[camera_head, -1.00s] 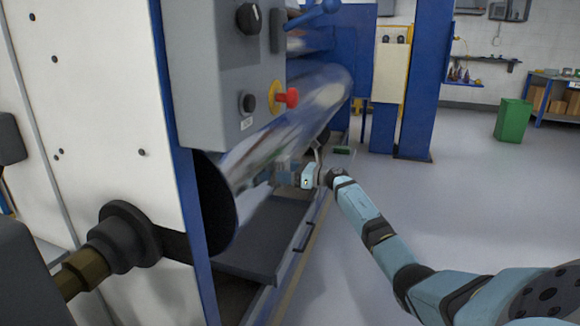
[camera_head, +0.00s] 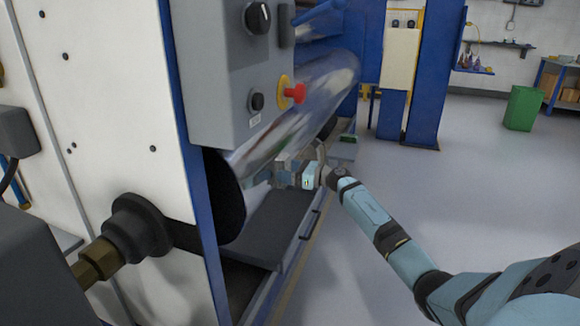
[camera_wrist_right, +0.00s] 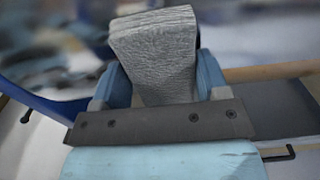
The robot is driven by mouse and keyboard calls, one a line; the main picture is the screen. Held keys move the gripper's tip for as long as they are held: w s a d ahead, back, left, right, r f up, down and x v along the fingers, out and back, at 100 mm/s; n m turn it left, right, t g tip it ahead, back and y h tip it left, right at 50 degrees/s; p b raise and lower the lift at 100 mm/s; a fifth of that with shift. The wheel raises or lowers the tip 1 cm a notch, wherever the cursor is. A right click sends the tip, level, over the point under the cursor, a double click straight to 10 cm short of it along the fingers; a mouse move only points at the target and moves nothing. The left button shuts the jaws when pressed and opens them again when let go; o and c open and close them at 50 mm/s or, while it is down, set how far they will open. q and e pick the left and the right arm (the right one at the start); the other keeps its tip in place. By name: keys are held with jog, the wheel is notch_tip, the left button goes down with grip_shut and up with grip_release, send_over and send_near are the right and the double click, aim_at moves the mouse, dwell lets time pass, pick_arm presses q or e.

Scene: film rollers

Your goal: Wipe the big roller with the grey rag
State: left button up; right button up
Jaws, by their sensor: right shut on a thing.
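The big roller (camera_head: 318,95) is a shiny chrome cylinder that runs back from behind the grey control box in the head view. Its curved surface also fills the blurred top of the right wrist view (camera_wrist_right: 250,45). My right gripper (camera_head: 280,168) is at the lower side of the roller. In the wrist view its blue fingers are shut on the grey rag (camera_wrist_right: 155,55), a folded textured cloth that stands out past the fingertips. The rag is close to the roller, but I cannot tell whether it touches. My left gripper is not in view.
The grey control box (camera_head: 228,75) with a red button (camera_head: 295,93) juts out in front of the roller. A dark tray (camera_head: 265,228) lies below the roller. Blue posts (camera_head: 436,75) and a green bin (camera_head: 523,107) stand farther back. The floor to the right is clear.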

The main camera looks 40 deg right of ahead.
jog(key=shift+s+a, duration=0.45)
jog(key=shift+a, duration=0.25)
jog(key=shift+s+d, duration=0.1)
jog(key=shift+d, duration=0.05)
jog(key=v, duration=0.6)
